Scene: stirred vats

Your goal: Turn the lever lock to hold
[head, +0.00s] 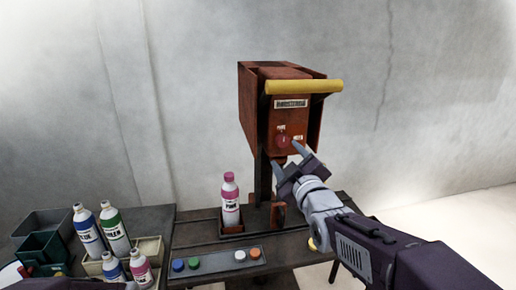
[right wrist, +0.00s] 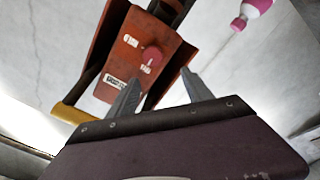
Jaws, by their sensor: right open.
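The lever lock is a round red knob (head: 283,141) on the front of a rust-orange machine head (head: 255,110). One small white label sits above it and another at its right; their words are too small to read surely. A pale mark on the knob looks roughly upright. The knob also shows in the right wrist view (right wrist: 152,56), beyond and between my fingertips. My right gripper (head: 289,168) is open and empty, just below and right of the knob, apart from it as far as I can tell. My left gripper is out of view.
A yellow lever bar (head: 304,87) crosses the machine's top front. A pink-capped bottle (head: 230,200) stands on the dark table (head: 190,238) below. A panel (head: 217,260) with coloured buttons lies in front. Several bottles and bins stand at left. Space right of the machine is clear.

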